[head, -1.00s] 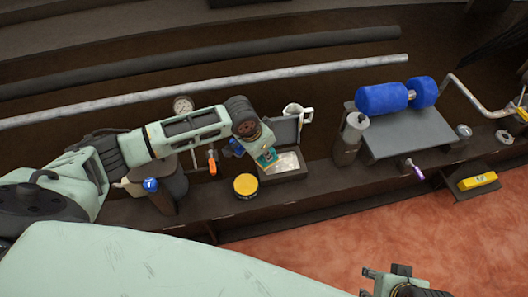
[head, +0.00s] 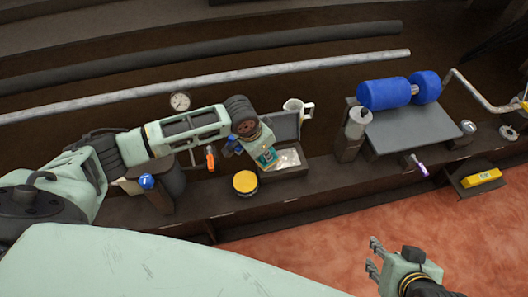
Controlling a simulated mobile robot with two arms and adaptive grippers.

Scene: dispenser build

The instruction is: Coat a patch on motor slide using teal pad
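The teal pad (head: 266,158) shows at the tip of my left gripper (head: 262,153), over the left part of an open dark box (head: 283,175) with pale contents. The gripper looks shut on the pad; its fingers are too small to see clearly, and I cannot tell whether the pad touches the contents. A blue motor-like double cylinder (head: 384,94) lies along the back of a grey plate (head: 412,134) at the right; this looks like the motor slide. My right gripper (head: 373,257) is open and empty above the reddish floor, in front of the bench.
A yellow-lidded tin (head: 245,183) stands just left of the box, and a white mug (head: 298,110) behind it. A grey-topped canister (head: 356,124) stands at the plate's left edge. A purple-handled tool (head: 419,165) and a yellow block (head: 481,178) lie near the front.

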